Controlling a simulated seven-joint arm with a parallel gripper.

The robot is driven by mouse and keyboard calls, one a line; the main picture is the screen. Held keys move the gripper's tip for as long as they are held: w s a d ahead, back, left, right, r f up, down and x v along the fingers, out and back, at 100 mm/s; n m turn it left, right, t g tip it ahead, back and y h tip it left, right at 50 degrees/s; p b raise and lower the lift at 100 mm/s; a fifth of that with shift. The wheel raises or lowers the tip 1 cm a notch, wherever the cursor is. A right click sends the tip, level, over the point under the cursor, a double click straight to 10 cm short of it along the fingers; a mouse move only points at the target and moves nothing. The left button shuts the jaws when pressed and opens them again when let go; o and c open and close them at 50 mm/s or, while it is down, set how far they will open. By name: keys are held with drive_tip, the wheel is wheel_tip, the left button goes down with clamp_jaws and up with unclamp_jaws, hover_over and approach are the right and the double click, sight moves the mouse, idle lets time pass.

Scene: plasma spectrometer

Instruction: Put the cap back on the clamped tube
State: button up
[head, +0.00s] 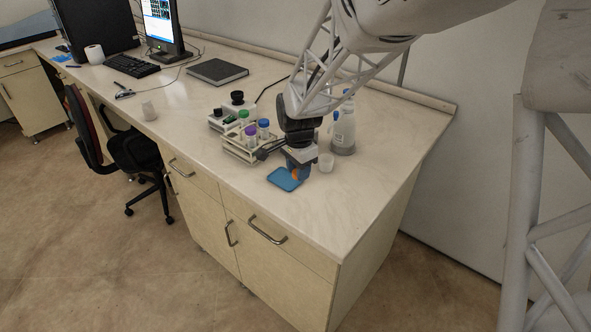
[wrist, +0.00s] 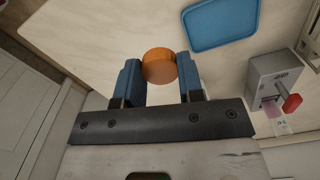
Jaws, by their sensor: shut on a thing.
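My gripper (wrist: 157,72) is shut on an orange cap (wrist: 159,65), with one blue finger on each side of it. In the head view my gripper (head: 299,172) is low over the near part of the bench, and the orange cap (head: 295,175) shows small between the fingers. A grey clamp block (wrist: 275,76) with a red knob (wrist: 291,103) stands right of the gripper in the wrist view. A pinkish, see-through part, possibly the clamped tube (wrist: 272,108), shows beside the knob; its top is not clear. The cap is apart from the clamp.
A blue tray (head: 278,178) lies beside the gripper and looks empty in the wrist view (wrist: 222,24). A rack (head: 240,150) of capped tubes, a wash bottle (head: 344,132) and a small cup (head: 326,162) stand close by. The bench's near right corner is clear.

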drive_tip(key=w+d+r, duration=0.2)
drive_tip(key=w+r, duration=0.1)
drive_tip(key=w, duration=0.6)
drive_tip(key=w+d+r, duration=0.1)
drive_tip(key=w+r, duration=0.3)
drive_tip(key=w, duration=0.5)
drive_tip(key=w+d+r, duration=0.2)
drive_tip(key=w+r, duration=0.1)
drive_tip(key=w, duration=0.7)
drive_tip(key=shift+d+r, duration=0.25)
drive_tip(key=shift+d, duration=0.05)
drive_tip(key=shift+f, duration=0.2)
drive_tip(key=shift+w+f, duration=0.1)
drive_tip(key=shift+f, duration=2.85)
drive_tip(key=shift+f, duration=0.2)
drive_tip(key=o, duration=1.5)
drive_tip(key=shift+r, duration=0.1)
